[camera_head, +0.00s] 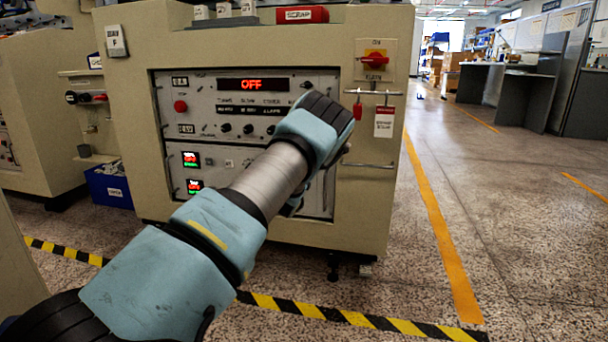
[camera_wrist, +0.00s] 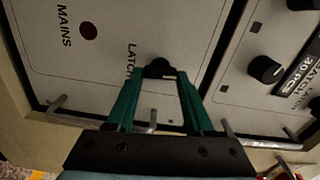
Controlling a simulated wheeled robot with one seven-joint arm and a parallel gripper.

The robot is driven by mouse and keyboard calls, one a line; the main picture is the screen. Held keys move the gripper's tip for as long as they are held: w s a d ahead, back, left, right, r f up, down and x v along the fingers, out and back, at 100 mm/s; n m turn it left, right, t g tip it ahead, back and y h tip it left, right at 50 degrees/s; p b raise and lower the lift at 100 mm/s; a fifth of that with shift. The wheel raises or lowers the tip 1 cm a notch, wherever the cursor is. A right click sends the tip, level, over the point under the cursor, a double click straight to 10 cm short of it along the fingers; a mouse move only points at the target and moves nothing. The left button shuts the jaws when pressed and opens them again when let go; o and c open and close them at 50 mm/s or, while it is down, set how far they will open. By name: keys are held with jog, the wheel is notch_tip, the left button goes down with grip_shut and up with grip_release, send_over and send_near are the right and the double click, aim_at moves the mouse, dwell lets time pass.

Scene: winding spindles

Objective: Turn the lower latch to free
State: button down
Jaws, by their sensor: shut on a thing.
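The latch is a small black knob (camera_wrist: 158,68) on a pale panel (camera_wrist: 95,60) in the wrist view. A partly covered label beginning "LATC" is printed beside it. My gripper (camera_wrist: 160,76) has green fingers, and their tips are closed around the knob, one on each side. The knob's pointer direction cannot be told. In the head view my arm reaches to the front of the beige cabinet (camera_head: 355,215), hiding the latch and the fingertips. The lower panel (camera_head: 240,151) partly shows left of my arm.
Metal handles (camera_wrist: 58,104) stand out along the panel edges. A neighbouring panel carries black knobs (camera_wrist: 265,70). Open floor (camera_head: 520,220) lies right.

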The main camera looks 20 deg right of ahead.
jog(key=shift+m, duration=0.5)
jog(key=shift+c, duration=1.4)
grip_release()
jog(key=p+v, duration=0.3)
jog(key=v, duration=0.7)
jog(key=shift+s+a, duration=0.15)
jog(key=shift+s, duration=0.25)
